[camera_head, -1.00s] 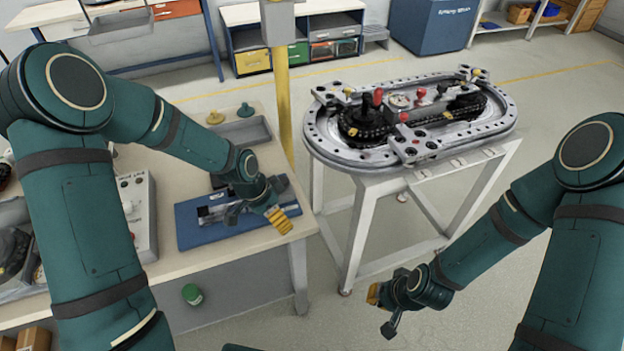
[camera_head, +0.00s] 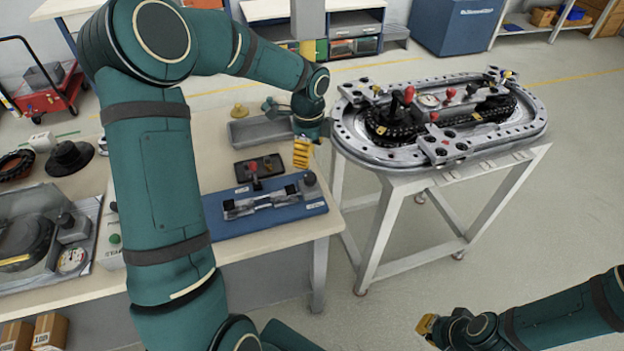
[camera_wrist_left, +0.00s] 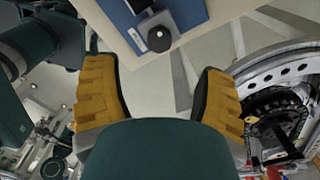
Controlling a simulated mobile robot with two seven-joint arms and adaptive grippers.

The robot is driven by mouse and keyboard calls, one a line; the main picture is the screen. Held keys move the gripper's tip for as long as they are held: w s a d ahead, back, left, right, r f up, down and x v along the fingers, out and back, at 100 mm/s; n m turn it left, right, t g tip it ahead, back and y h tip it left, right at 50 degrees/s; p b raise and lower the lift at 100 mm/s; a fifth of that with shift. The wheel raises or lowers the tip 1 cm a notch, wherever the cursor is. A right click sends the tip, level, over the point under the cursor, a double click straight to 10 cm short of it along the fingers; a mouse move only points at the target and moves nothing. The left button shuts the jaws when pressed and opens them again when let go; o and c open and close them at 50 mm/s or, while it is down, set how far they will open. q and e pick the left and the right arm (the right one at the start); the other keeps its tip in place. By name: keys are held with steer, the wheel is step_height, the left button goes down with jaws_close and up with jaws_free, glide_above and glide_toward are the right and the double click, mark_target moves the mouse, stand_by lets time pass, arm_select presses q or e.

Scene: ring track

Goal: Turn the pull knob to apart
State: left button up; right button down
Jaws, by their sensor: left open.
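A blue board (camera_head: 268,224) on the workbench carries a metal slide fixture with a black knob (camera_head: 309,179) at its right end. In the left wrist view the black knob (camera_wrist_left: 159,39) stands at the board's corner, beyond my fingertips. No label reading "apart" is legible, and I cannot tell for sure that this is the pull knob. My left gripper (camera_head: 302,153) is open and empty, pointing down above the bench's right edge, behind the board and apart from the knob. Its spread yellow fingers (camera_wrist_left: 157,68) fill the left wrist view. My right gripper (camera_head: 427,325) is low at the bottom right, its jaws unclear.
A dark plate with a red-topped lever (camera_head: 253,169) and a grey tray (camera_head: 259,131) lie behind the board. The ring track (camera_head: 385,157) with red knobs stands on a white stand to the right. Open floor lies between the stand and my right arm.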

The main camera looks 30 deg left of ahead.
mark_target(309, 176)
arm_select(q)
step_height(309, 176, down, 10)
steer(key=shift+f+b, duration=0.15)
steer(key=shift+b, duration=0.7)
steer(key=c, duration=1.2)
